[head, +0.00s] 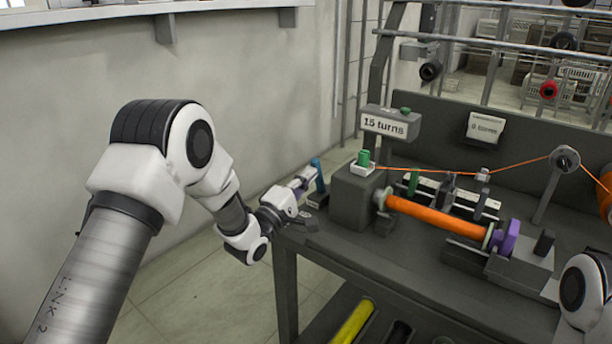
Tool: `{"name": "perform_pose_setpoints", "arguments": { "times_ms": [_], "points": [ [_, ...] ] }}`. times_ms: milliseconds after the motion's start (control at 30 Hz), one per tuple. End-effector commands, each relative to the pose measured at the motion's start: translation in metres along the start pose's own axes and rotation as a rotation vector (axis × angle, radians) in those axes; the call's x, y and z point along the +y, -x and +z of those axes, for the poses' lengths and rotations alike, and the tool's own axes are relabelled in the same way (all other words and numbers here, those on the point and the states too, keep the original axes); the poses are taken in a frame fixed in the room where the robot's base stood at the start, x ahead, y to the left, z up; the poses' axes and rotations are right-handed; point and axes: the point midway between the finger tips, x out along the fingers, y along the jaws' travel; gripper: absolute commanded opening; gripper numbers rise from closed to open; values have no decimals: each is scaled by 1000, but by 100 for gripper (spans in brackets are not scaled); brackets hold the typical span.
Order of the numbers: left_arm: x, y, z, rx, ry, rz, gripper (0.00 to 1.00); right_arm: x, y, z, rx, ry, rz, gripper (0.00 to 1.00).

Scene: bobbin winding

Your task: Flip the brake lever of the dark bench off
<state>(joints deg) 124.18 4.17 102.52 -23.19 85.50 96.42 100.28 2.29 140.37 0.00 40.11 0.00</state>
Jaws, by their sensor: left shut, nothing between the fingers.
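The dark bench (325,248) carries a winder with an orange-wound bobbin (435,218). A blue lever (319,175) stands nearly upright on a small dark base at the bench's left end; it looks like the brake lever, though no label on it is readable. My left gripper (307,177) is shut and empty, with its fingertips right beside the blue lever on its left. I cannot tell whether they touch it. My right gripper is out of the picture; only part of my right arm shows at the lower right edge.
A green knob (363,159) stands on the dark box right of the lever. A "15 turns" sign (390,125) rises behind it. An orange thread (430,170) runs above the bobbin to a guide wheel (565,159). Floor left of the bench is clear.

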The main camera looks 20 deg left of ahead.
Motion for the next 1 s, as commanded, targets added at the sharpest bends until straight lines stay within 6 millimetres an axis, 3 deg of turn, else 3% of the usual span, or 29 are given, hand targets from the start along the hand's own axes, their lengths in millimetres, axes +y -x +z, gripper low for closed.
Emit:
{"name": "perform_pose_setpoints", "arguments": {
  "times_ms": [267,733,1000],
  "points": [
    [9,-8,0,0,0,-74,0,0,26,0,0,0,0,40],
    [19,-42,0,0,-1,-426,0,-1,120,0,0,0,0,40],
    [10,-52,0,0,0,-563,0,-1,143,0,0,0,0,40]
  ]
}}
